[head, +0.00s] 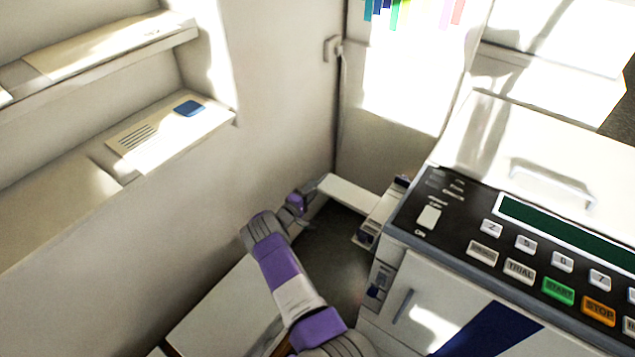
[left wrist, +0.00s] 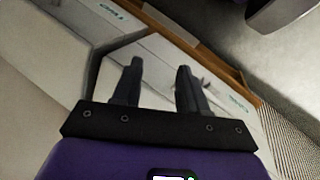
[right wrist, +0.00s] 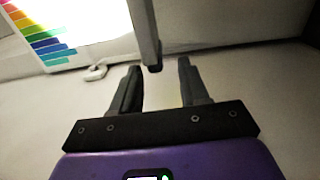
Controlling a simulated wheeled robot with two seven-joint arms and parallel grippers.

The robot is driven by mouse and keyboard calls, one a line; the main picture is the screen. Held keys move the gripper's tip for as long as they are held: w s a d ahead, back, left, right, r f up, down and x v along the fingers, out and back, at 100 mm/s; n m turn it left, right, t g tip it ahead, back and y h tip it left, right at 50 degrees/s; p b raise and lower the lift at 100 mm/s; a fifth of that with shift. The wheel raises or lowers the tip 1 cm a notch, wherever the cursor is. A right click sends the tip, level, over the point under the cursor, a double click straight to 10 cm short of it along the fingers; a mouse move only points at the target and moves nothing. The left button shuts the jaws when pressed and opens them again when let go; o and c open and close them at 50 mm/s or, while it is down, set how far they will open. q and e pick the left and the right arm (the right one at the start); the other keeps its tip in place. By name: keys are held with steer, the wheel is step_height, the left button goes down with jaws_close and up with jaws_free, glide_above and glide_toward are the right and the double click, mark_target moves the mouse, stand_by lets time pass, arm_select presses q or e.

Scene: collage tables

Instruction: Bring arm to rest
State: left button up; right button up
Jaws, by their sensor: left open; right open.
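My right arm (head: 285,275), purple and grey, reaches up from the bottom middle of the head view. Its gripper (head: 308,188) is small and far off there, close to the wall. In the right wrist view the right gripper (right wrist: 158,80) is open, with nothing held between its fingers. A grey post (right wrist: 146,30) comes down from the top, its end showing near the gap between the fingers. My left gripper (left wrist: 158,72) is open and empty in the left wrist view, over pale flat surfaces. The left arm does not show in the head view.
A machine with a keypad (head: 545,265) fills the right side. Wall shelves (head: 150,140) are at the left, with a blue item (head: 188,108) on one. A white ledge (head: 347,193) lies beyond my right gripper. A colour chart (right wrist: 35,35) hangs on the wall.

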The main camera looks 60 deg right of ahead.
steer(key=shift+a, duration=0.8)
